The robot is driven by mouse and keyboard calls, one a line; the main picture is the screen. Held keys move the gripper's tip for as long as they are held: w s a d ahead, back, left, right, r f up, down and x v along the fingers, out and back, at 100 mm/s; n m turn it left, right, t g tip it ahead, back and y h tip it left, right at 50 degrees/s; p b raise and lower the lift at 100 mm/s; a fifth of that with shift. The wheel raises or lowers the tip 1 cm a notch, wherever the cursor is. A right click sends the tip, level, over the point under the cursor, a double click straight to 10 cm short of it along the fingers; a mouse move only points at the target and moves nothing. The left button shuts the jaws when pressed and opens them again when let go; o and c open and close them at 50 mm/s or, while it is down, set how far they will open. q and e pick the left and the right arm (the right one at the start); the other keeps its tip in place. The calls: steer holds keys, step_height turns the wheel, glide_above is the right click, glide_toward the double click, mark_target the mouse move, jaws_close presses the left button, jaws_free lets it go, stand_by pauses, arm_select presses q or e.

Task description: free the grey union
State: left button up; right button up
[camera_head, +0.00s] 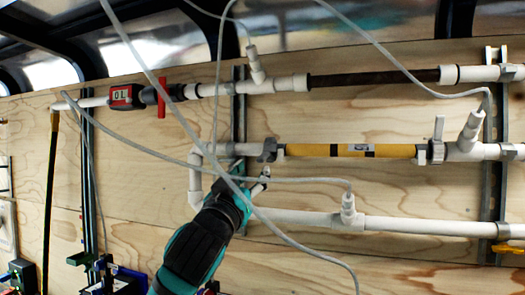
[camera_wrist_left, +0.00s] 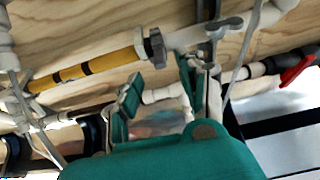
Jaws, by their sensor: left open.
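A yellow filter tube with black bands (camera_head: 325,150) lies level in the middle white pipe line. A grey union (camera_head: 267,150) with wing lugs sits at its left end, and another grey union (camera_head: 437,151) at its right end. In the left wrist view the near grey union (camera_wrist_left: 156,47) joins the yellow tube (camera_wrist_left: 85,69) to white pipe. My left gripper (camera_head: 254,181) is just below the left union, apart from it. In the left wrist view its teal fingers (camera_wrist_left: 158,90) are open, with nothing held between them. My right gripper is out of view.
Loose grey cables (camera_head: 180,108) cross in front of the pipes and my left arm. A lower white pipe (camera_head: 410,226) runs below the filter. A red valve handle (camera_head: 161,97) and a meter (camera_head: 124,97) are upper left. A metal rail (camera_head: 239,110) stands behind the pipes.

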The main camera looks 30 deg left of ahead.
mark_target(263, 155)
arm_select(q)
steer(key=p+x, duration=0.2)
steer(key=x, duration=0.5)
steer(key=shift+w+p, duration=0.3)
steer(key=shift+p, duration=0.05)
jaws_close()
